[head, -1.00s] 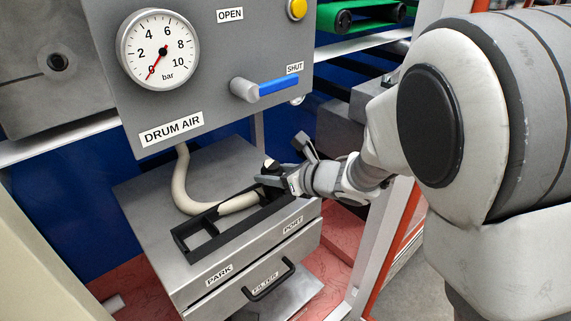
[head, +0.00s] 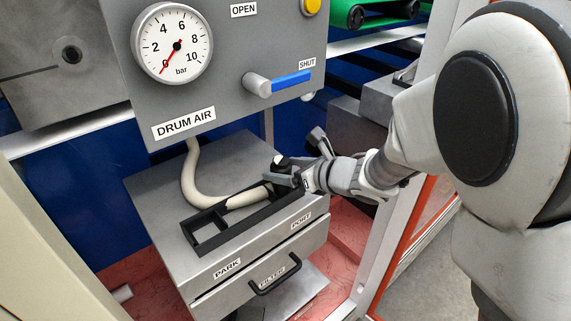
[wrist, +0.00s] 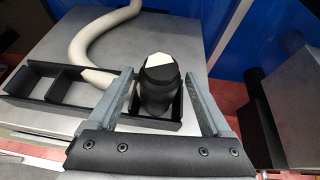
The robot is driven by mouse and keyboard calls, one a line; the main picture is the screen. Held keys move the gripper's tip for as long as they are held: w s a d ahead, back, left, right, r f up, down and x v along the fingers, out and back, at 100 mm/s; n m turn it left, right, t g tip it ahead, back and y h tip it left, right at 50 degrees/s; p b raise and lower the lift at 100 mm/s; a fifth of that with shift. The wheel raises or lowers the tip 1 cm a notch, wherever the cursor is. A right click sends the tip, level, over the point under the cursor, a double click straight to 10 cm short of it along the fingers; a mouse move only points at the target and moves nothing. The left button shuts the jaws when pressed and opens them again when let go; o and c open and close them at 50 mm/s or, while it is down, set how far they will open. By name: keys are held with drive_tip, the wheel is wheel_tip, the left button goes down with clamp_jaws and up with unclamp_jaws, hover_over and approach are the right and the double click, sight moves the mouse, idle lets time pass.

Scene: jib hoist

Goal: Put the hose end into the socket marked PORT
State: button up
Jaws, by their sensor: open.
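The beige hose (head: 190,180) hangs from the panel and curves down into a black divided tray (head: 188,230); it also shows in the wrist view (wrist: 82,42). The hose end (wrist: 158,92) is a black, upright fitting with a white top, at the tray's right-hand compartment. How deep it sits there is hidden. The PORT label (head: 301,220) is on the cabinet front by that end, the PARK label (head: 227,268) by the other. My gripper (head: 282,176) is open, its fingers on either side of the hose end in the wrist view (wrist: 157,78), with a gap visible on the right.
The grey cabinet (head: 160,190) carries the tray and has a FILTER drawer with a black handle (head: 275,279). Above is the DRUM AIR panel (head: 235,85) with a gauge (head: 172,43) reading near 0 and a blue lever (head: 291,82) by SHUT. The tray's left compartments look empty.

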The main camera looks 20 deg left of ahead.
drive_tip(key=p+v, duration=0.1)
drive_tip(key=v, duration=0.9)
drive_tip(key=shift+d+r, duration=0.15)
drive_tip(key=shift+d, duration=0.15)
drive_tip(key=shift+s, duration=0.2)
